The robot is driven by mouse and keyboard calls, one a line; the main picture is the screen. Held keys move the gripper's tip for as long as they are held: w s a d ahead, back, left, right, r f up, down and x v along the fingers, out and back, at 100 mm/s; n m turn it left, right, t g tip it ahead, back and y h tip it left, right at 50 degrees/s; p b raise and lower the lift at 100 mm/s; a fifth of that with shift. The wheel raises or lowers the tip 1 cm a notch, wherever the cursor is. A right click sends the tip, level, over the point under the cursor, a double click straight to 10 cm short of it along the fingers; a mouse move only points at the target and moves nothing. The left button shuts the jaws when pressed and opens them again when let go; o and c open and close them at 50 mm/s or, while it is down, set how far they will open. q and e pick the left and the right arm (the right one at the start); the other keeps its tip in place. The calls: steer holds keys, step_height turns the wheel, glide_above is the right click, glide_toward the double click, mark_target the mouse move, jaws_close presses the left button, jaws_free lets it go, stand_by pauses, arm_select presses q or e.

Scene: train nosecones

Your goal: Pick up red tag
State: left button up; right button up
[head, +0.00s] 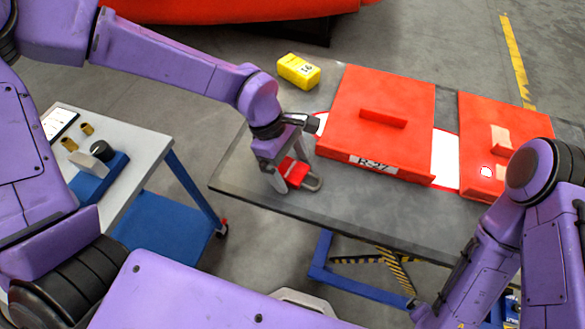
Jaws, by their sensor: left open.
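The red tag (299,174) is a small red piece at the left part of the dark table, next to a small grey metal part (314,184). My left gripper (288,180) points down right at the tag, with its jaws open. Its fingers partly hide the tag, and I cannot tell whether they touch it. My right arm is at the right of the view; its gripper does not show.
A large red box (385,105) with a handle and a second red box (490,115) stand on the dark table (350,205). A yellow block (299,70) sits at its back left edge. A white-topped cart (145,150) with a blue device (97,180) stands at left.

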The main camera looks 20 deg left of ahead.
arm_select(q)
steer(key=shift+a, duration=0.15)
steer(key=c, duration=1)
steer(key=shift+c, duration=0.7)
steer(key=shift+r, duration=0.1)
